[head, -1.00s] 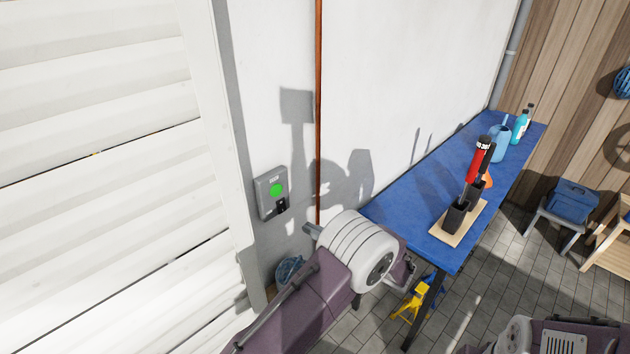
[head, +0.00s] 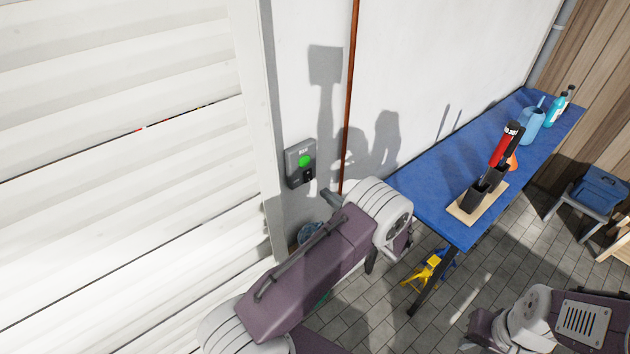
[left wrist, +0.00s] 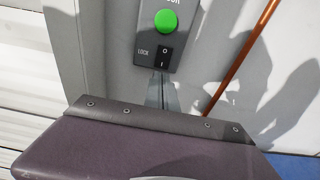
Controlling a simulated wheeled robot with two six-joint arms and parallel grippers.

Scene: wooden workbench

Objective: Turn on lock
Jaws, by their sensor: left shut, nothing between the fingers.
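A grey wall box (head: 300,163) with a round green button (head: 305,161) is fixed to the white wall beside the slatted door. Its black rocker switch (left wrist: 164,57), marked LOCK with 0 above and I below, is under the green button (left wrist: 166,21) in the left wrist view. My left gripper (left wrist: 163,92) is shut and empty, just below the switch in that view. Whether it touches the box cannot be told. In the head view my left gripper (head: 331,197) is small, below and right of the box. My right gripper is out of view.
A white slatted door (head: 120,170) fills the left. A brown pipe (head: 351,90) runs down the wall right of the box. A blue workbench (head: 425,188) with a tool holder (head: 466,214) stands to the right, with a yellow stand (head: 425,270) below it.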

